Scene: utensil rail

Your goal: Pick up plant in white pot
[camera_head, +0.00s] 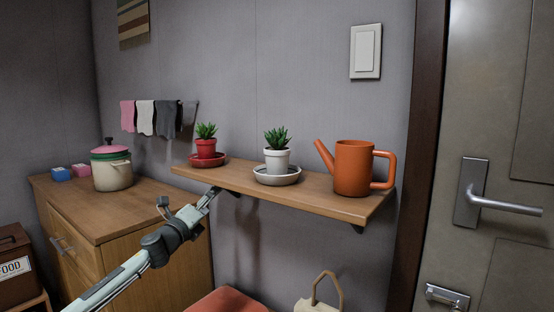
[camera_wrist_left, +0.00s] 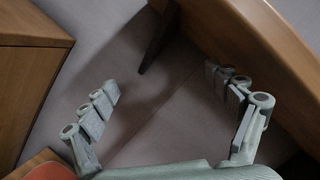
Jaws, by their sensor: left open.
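The plant in the white pot (camera_head: 277,160) stands upright on a grey-white saucer (camera_head: 277,178), in the middle of the wooden wall shelf (camera_head: 325,196) in the head view. My left gripper (camera_head: 188,199) is open and empty, at the lower left of the shelf and well to the left of the white pot. In the left wrist view, the open fingers (camera_wrist_left: 163,82) have bare wall between them, and the shelf's underside (camera_wrist_left: 270,70) passes by the right finger. The plant is not visible in that view. My right gripper is in neither view.
A plant in a red pot (camera_head: 206,148) stands left on the shelf, an orange watering can (camera_head: 353,168) right. A wooden cabinet (camera_head: 130,205) with a lidded pot (camera_head: 111,170) stands left. A shelf bracket (camera_wrist_left: 155,42) is near the fingers. A door (camera_head: 500,120) is at right.

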